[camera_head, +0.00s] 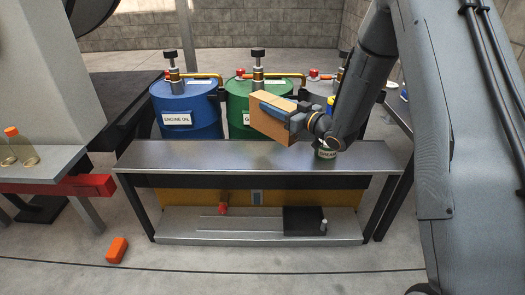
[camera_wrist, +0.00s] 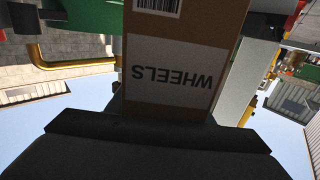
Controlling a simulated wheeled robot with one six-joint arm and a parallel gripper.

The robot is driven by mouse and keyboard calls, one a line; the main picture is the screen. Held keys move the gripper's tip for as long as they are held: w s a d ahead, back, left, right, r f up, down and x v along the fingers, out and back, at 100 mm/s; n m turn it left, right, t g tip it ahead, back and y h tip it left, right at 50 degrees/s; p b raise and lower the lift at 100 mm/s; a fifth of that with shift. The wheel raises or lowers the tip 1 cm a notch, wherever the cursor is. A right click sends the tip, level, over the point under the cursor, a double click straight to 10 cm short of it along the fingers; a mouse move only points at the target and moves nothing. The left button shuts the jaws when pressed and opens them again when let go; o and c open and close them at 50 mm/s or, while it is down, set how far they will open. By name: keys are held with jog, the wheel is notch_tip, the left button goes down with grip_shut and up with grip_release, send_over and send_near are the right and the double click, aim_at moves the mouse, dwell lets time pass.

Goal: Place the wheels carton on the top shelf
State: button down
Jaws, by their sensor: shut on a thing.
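The wheels carton (camera_head: 264,116) is a brown cardboard box held in my gripper (camera_head: 284,116) above the bench. My gripper is shut on it, and the carton hangs tilted in the air. In the wrist view the carton (camera_wrist: 183,98) fills the upper middle, with a white label reading WHEELS upside down and a barcode above. The dark gripper (camera_wrist: 160,125) covers its lower part. The metal bench has a bare upper surface (camera_head: 220,155) and a lower shelf (camera_head: 180,222). I cannot tell which surface is the top shelf.
Blue (camera_head: 186,112) and green (camera_head: 236,96) drums stand behind. A black box (camera_head: 303,220) and a red item (camera_head: 223,209) are on the lower shelf. An orange object (camera_head: 117,250) lies on the floor. The bench top's left is clear.

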aim_at(274, 129)
jog(key=shift+f+b, duration=0.9)
jog(key=shift+f, duration=3.7)
jog(key=shift+f, duration=0.15)
jog(key=c, duration=0.9)
grip_release()
